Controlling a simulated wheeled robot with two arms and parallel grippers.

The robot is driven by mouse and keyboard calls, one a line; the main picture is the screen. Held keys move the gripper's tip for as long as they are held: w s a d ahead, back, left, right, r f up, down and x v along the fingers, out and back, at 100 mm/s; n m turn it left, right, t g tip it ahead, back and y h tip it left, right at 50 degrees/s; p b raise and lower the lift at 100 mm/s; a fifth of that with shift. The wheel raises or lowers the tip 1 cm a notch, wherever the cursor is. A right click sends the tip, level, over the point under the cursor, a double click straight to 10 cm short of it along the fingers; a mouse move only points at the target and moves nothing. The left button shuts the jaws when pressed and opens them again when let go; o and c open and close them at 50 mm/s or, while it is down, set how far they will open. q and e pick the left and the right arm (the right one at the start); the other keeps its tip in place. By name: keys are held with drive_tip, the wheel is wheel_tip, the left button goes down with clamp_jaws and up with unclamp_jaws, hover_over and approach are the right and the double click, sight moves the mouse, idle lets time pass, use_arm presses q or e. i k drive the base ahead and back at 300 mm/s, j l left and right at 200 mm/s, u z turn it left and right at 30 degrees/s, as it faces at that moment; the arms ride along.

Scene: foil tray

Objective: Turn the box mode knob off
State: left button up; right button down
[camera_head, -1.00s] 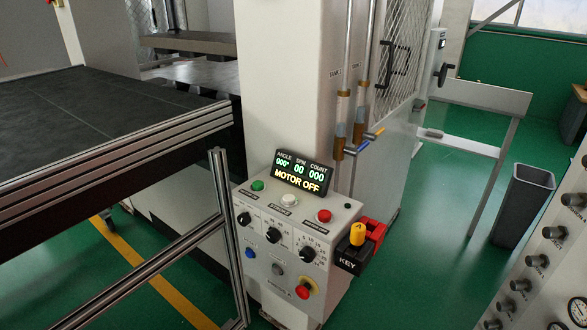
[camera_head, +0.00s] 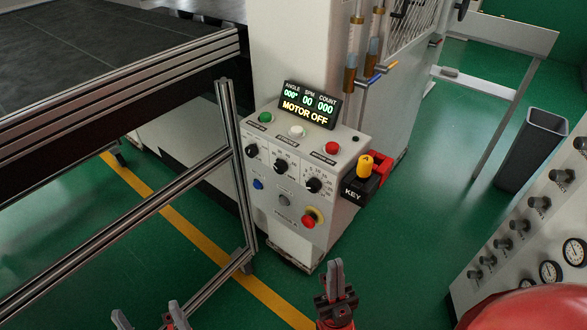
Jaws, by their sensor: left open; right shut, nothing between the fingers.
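The control box (camera_head: 330,222) is a light grey panel on the press's front. Three black knobs sit in a slanting row on its face: a left knob (camera_head: 252,151), a middle knob (camera_head: 280,166) and a right knob (camera_head: 313,185). Their labels are too small to read, so I cannot tell which is the mode knob. The display (camera_head: 309,105) on top reads "MOTOR OFF". My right gripper (camera_head: 335,266) is shut and empty, below and in front of the box, apart from it. My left gripper (camera_head: 147,312) is open at the bottom edge, only its fingertips showing.
A red emergency button (camera_head: 308,220) and a blue button (camera_head: 258,184) are on the box face. A metal frame post (camera_head: 234,155) rises just left of the box. A gauge panel (camera_head: 517,258) stands at right.

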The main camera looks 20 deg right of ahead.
sight(251, 152)
drive_tip(key=i+l+u, duration=0.1)
drive_tip(key=u, duration=0.25)
drive_tip(key=l+u, duration=0.15)
drive_tip(key=u, duration=0.2)
drive_tip(key=i+l+u, duration=0.15)
drive_tip(key=u, duration=0.2)
